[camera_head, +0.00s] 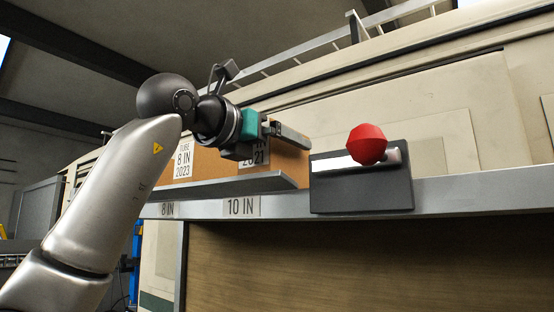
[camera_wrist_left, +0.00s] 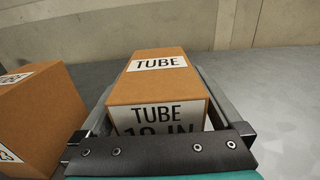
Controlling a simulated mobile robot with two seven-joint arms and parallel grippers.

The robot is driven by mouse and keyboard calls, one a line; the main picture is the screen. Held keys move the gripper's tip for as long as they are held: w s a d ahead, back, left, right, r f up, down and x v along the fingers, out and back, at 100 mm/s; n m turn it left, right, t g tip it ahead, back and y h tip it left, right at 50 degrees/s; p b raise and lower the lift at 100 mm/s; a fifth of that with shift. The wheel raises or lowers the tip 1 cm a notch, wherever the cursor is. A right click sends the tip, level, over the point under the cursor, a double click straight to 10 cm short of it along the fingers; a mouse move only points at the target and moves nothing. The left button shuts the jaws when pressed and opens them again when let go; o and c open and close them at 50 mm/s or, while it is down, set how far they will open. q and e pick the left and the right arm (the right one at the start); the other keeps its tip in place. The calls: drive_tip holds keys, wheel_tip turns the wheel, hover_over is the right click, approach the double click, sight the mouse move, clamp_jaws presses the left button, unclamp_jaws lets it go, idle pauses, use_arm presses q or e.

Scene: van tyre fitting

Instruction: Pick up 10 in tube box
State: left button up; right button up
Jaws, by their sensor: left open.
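The 10 in tube box (camera_head: 292,163) is brown cardboard with white labels, on the raised shelf above the "10 IN" tag. In the head view its label is partly covered by my left gripper (camera_head: 270,140). In the left wrist view the box (camera_wrist_left: 155,88) lies between the two fingers of my left gripper (camera_wrist_left: 160,75), one along each side. The gripper is open around it; whether a finger touches it I cannot tell. The lower part of its front label is hidden by the gripper body. My right gripper is not in view.
The 8 in tube box (camera_head: 182,160) stands left of it and shows in the left wrist view (camera_wrist_left: 38,108). A dark holder with a red faceted knob (camera_head: 368,145) is on the shelf's right. A pale van wall (camera_head: 400,80) rises behind. The metal shelf is bare to the box's right.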

use_arm(q)
drive_tip(key=shift+c, duration=0.2)
drive_tip(key=shift+a, duration=0.1)
drive_tip(key=c, duration=1.4)
drive_tip(key=shift+r, duration=0.15)
